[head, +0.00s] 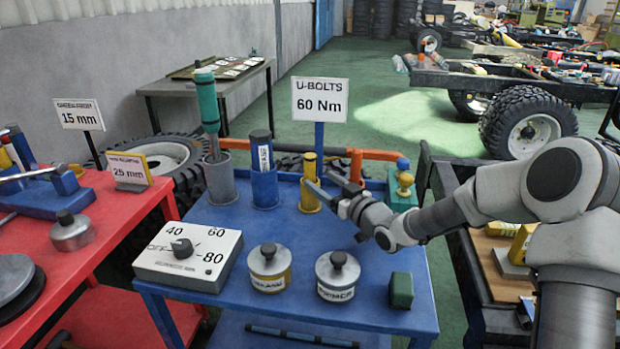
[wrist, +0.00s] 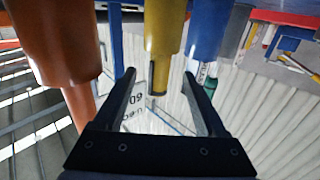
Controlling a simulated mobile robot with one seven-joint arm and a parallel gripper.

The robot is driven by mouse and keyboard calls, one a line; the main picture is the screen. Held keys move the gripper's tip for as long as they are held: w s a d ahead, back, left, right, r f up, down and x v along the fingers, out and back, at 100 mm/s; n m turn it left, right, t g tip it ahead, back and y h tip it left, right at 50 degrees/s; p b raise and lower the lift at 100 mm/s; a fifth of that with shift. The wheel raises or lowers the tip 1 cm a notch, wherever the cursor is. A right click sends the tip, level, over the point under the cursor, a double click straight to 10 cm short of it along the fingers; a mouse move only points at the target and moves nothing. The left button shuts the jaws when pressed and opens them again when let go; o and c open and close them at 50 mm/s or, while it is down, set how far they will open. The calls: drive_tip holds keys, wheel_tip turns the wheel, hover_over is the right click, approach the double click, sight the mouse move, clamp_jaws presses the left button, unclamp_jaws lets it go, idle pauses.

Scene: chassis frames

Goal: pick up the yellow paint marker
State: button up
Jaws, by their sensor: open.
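The yellow paint marker (head: 310,166) stands upright in a yellow holder (head: 309,200) at the back of the blue cart. Its top and part of its body show. My gripper (head: 318,179) reaches in from the right, level with the marker, its two fingers apart. In the wrist view, which looks upside down, the marker (wrist: 160,78) lies between the open fingers of my gripper (wrist: 160,73), seen past the fingertips with space on both sides. I cannot tell whether a fingertip touches it.
A blue marker (head: 261,148) and a green-handled tool (head: 207,105) stand in holders to the left. A sign post (head: 320,100) rises behind. A dial box (head: 190,255), two lidded tins (head: 270,268) and a green block (head: 401,290) occupy the front. An orange-brown cylinder (wrist: 60,45) is beside my gripper.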

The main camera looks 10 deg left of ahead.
sight(314, 175)
drive_tip(key=shift+b+x, duration=0.55)
drive_tip(key=shift+x, duration=2.45)
drive_tip(key=shift+c, duration=0.3)
clamp_jaws()
